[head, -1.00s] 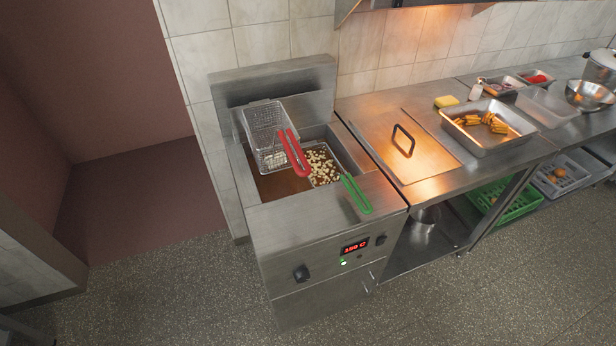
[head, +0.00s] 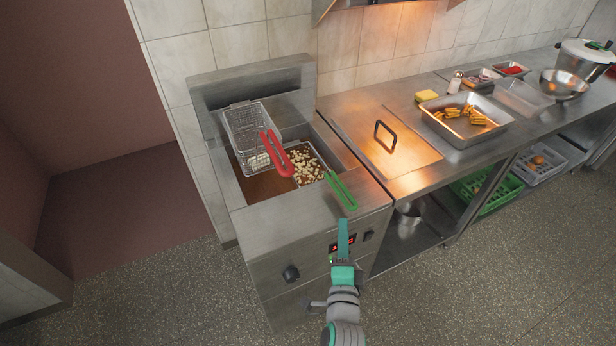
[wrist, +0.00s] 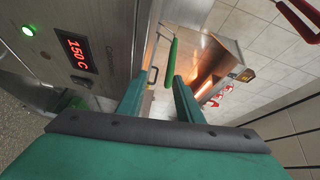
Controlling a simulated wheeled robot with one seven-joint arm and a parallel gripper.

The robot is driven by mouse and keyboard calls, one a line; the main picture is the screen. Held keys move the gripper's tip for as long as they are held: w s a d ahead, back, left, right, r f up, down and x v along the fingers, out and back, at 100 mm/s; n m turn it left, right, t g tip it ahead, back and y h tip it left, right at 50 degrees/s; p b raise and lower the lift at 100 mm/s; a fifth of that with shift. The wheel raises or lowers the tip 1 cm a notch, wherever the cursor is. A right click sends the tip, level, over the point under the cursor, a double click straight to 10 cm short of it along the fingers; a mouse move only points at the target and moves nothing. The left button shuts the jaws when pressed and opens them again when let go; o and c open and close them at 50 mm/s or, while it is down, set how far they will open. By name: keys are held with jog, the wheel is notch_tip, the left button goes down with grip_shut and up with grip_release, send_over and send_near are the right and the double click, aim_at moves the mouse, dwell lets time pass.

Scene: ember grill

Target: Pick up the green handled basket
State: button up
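The green handled basket sits in the right side of the fryer, with pale food pieces in it. Its green handle (head: 341,190) sticks out over the fryer's front edge. My gripper (head: 343,222) is in front of the fryer panel, just below and short of the handle end. In the wrist view my gripper (wrist: 158,88) has its two teal fingers apart with nothing between them. The green handle (wrist: 171,62) shows ahead, in line with the gap between the fingertips. The basket's mesh is not clear in the wrist view.
A red-handled basket (head: 247,135) hangs at the fryer's left, its red handle (head: 276,153) close to the green one. The fryer (head: 290,225) has a lit display and knobs. A counter with a black-handled lid (head: 385,136) and a food tray (head: 466,122) stands right.

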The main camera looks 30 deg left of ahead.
aim_at(337, 188)
jog(key=shift+m+y, duration=0.4)
jog(key=shift+y, duration=0.1)
jog(key=w+a+r, duration=0.1)
jog(key=w, duration=0.1)
jog(key=w+a, duration=0.2)
jog(key=w+a+r, duration=0.1)
jog(key=w, duration=0.1)
jog(key=shift+w+a+r, duration=0.2)
jog(key=shift+r, duration=0.1)
jog(key=shift+f+x, duration=0.15)
jog(key=shift+x, duration=1.4)
jog(key=shift+f+x, duration=0.1)
jog(key=shift+x, duration=1.45)
jog(key=shift+r, duration=0.1)
grip_shut()
